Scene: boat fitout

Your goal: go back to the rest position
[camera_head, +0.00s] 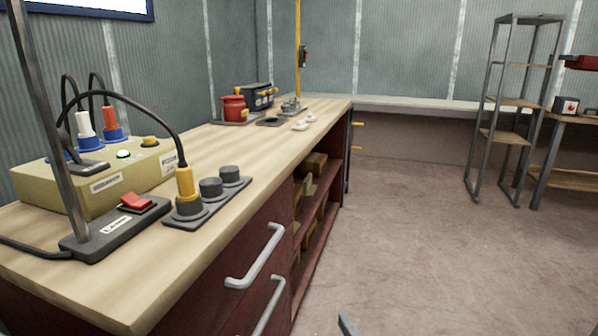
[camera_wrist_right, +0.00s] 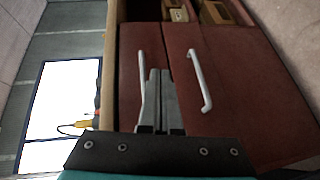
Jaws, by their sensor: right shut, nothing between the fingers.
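My right gripper shows in the right wrist view (camera_wrist_right: 160,75) with its two grey fingers together and nothing between them. It is in front of the red drawer fronts (camera_wrist_right: 240,100) and overlaps the lower part of one drawer handle (camera_wrist_right: 142,65); I cannot tell how far apart they are. In the head view only a small grey tip, likely of my right gripper (camera_head: 347,325), shows at the bottom edge, right of the drawers. My left gripper is in neither view.
The wooden workbench (camera_head: 230,150) runs along the left, with two metal handles (camera_head: 255,260) on its front. On it are a yellow-green connector box (camera_head: 75,185), a lamp base with a red switch (camera_head: 115,230) and a red pot (camera_head: 234,108). The floor (camera_head: 430,240) to the right is clear.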

